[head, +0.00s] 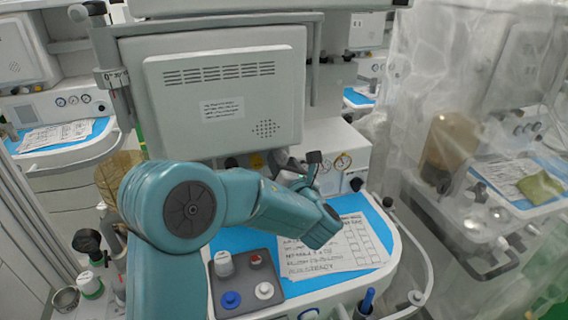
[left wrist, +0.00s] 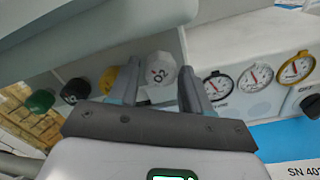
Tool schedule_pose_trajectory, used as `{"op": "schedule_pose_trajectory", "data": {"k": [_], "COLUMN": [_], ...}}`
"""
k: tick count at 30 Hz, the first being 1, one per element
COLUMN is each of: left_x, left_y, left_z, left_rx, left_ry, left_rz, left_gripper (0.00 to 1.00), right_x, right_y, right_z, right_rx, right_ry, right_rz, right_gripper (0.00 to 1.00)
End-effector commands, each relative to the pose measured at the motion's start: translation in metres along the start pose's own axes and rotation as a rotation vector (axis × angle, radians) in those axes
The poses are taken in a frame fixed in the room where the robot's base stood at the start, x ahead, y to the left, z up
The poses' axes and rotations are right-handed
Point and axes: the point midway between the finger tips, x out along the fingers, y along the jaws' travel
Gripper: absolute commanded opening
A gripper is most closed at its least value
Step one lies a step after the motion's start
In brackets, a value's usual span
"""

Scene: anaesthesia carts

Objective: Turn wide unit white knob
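The white knob (left wrist: 160,70), marked O2, is on the wide unit's front panel in the left wrist view. My left gripper (left wrist: 161,84) is open, with one finger on each side of the knob's lower part in that view. I cannot tell whether the fingers touch it. In the head view my left gripper (head: 293,168) is at the panel below the big grey monitor housing, and the white knob is hidden there behind the gripper and arm. My right gripper is not in view.
A yellow knob (left wrist: 108,80), a black knob (left wrist: 75,91) and a green knob (left wrist: 40,101) sit left of the white one. Round gauges (left wrist: 255,77) are to its right. The monitor housing (head: 225,100) overhangs the panel. A blue worktop (head: 235,240) with papers lies below.

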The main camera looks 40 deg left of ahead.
Motion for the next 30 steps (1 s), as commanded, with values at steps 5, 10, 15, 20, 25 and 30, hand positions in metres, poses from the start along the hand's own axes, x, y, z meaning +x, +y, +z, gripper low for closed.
{"op": "schedule_pose_trajectory", "data": {"k": [5,10,15,20,25,30], "left_x": [-0.001,-0.020,-0.063,-0.106,-0.141,-0.159], "left_y": [0.000,-0.002,-0.002,-0.002,-0.001,0.000], "left_z": [0.000,0.000,0.000,0.000,0.000,0.000], "left_rx": [0.000,0.000,0.000,-0.001,0.001,-0.001], "left_ry": [-0.001,-0.003,-0.004,-0.004,-0.003,-0.001], "left_rz": [-0.001,-0.005,-0.007,-0.007,-0.005,-0.001], "left_gripper": [0.48,0.48,0.48,0.48,0.48,0.48], "right_x": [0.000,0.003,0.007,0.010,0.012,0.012], "right_y": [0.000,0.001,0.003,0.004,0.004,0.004], "right_z": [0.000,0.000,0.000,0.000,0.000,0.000], "right_rx": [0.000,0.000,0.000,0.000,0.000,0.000], "right_ry": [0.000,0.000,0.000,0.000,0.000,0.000], "right_rz": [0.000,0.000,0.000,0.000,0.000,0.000], "right_gripper": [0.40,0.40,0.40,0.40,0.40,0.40]}}
